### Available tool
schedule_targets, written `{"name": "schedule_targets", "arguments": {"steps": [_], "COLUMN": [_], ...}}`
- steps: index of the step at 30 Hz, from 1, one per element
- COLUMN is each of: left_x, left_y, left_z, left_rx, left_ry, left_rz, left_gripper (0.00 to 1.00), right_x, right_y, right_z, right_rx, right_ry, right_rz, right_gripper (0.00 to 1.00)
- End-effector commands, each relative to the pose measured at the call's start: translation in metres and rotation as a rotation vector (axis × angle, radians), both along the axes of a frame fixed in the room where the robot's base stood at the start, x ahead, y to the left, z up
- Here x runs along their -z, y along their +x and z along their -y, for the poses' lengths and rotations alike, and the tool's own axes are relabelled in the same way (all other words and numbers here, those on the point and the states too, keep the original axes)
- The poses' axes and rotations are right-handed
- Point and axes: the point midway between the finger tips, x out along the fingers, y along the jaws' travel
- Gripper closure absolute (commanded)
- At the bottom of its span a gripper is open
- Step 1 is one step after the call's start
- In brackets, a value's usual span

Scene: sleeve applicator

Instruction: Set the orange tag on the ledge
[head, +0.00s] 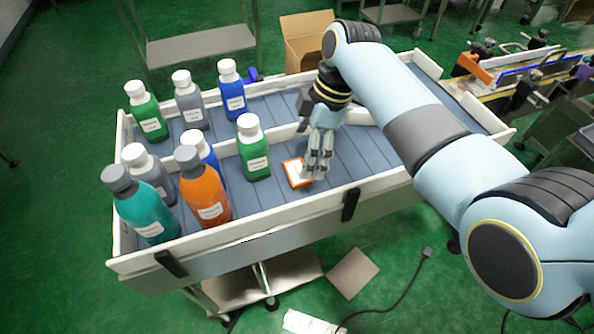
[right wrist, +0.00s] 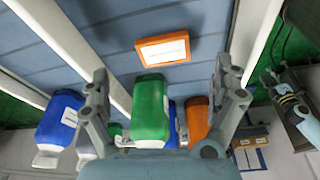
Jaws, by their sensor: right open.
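The orange tag (head: 293,174) is a small flat piece with an orange rim and a white label. It lies on the grey-blue slatted deck of the tray, close to the front wall. My right gripper (head: 318,172) points down right beside it and hides part of its right side. In the right wrist view the tag (right wrist: 163,50) lies beyond the two spread fingertips of the gripper (right wrist: 160,80), with nothing between the fingers gripping it. I cannot tell which part is the ledge. My left gripper does not show.
A green bottle (head: 253,148) stands just left of the tag. An orange bottle (head: 205,190), a teal bottle (head: 143,208) and several others fill the left end. The tray's white front wall (head: 290,212) and middle divider (head: 282,133) bound the lane. The deck right of my gripper is clear.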

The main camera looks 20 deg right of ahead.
Motion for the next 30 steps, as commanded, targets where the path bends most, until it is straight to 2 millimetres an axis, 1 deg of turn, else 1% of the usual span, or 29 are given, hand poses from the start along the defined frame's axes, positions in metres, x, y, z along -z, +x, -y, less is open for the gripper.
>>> {"name": "schedule_targets", "arguments": {"steps": [2, 7, 9, 12, 19, 20, 30], "left_x": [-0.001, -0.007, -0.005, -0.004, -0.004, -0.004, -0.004], "left_y": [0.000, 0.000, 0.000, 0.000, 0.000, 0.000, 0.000], "left_z": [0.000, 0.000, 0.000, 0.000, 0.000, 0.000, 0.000], "left_rx": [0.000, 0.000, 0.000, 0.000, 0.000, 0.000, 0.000], "left_ry": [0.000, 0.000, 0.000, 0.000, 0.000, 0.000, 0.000], "left_rz": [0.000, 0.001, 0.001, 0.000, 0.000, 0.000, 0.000], "left_gripper": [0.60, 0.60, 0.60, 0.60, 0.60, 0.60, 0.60], "right_x": [0.005, 0.029, 0.040, 0.049, 0.051, 0.051, 0.051], "right_y": [-0.001, -0.005, -0.004, -0.004, -0.003, -0.003, -0.003], "right_z": [-0.002, -0.012, -0.014, -0.016, -0.017, -0.017, -0.016], "right_rx": [0.000, 0.001, 0.001, 0.001, 0.002, 0.002, 0.002], "right_ry": [0.000, 0.001, 0.000, -0.001, -0.001, -0.001, -0.001], "right_rz": [-0.002, -0.004, -0.002, -0.001, 0.000, 0.000, 0.000], "right_gripper": [0.04, 0.04, 0.04, 0.04, 0.04, 0.06, 0.50]}}
